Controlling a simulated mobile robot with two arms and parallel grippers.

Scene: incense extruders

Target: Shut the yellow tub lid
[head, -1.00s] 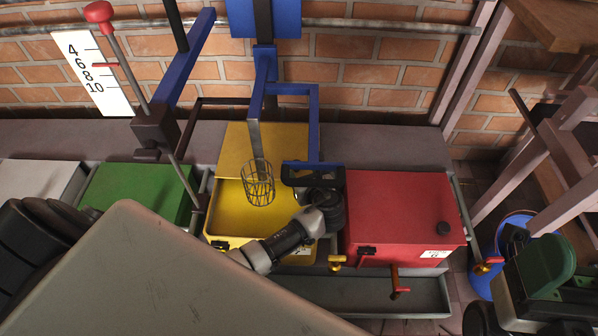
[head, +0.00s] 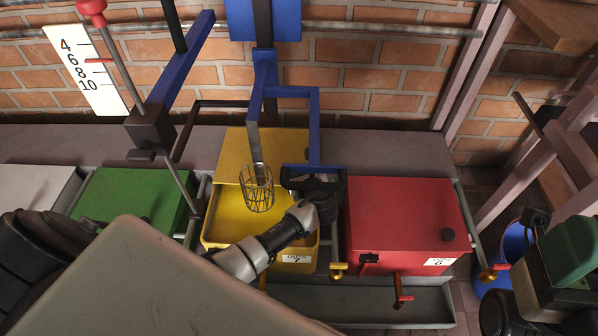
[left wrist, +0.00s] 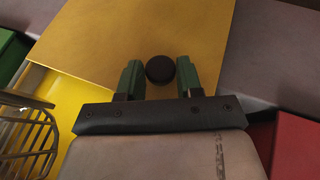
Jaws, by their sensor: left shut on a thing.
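The yellow tub (head: 228,228) stands between a green box and a red box. Its front part is open, and its inside shows. The yellow lid (head: 243,150) covers the back part; it also fills the top of the left wrist view (left wrist: 110,45). A dark round knob (left wrist: 160,69) sits on the lid. My left gripper (left wrist: 160,75) is shut on this knob, with one green finger on each side.
A wire basket (head: 257,190) hangs over the tub's open part from a blue frame (head: 314,130). A green box (head: 135,195) stands left and a red box (head: 405,215) right. A grey trough (head: 370,300) runs in front. A blue bucket (head: 513,245) stands at the right.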

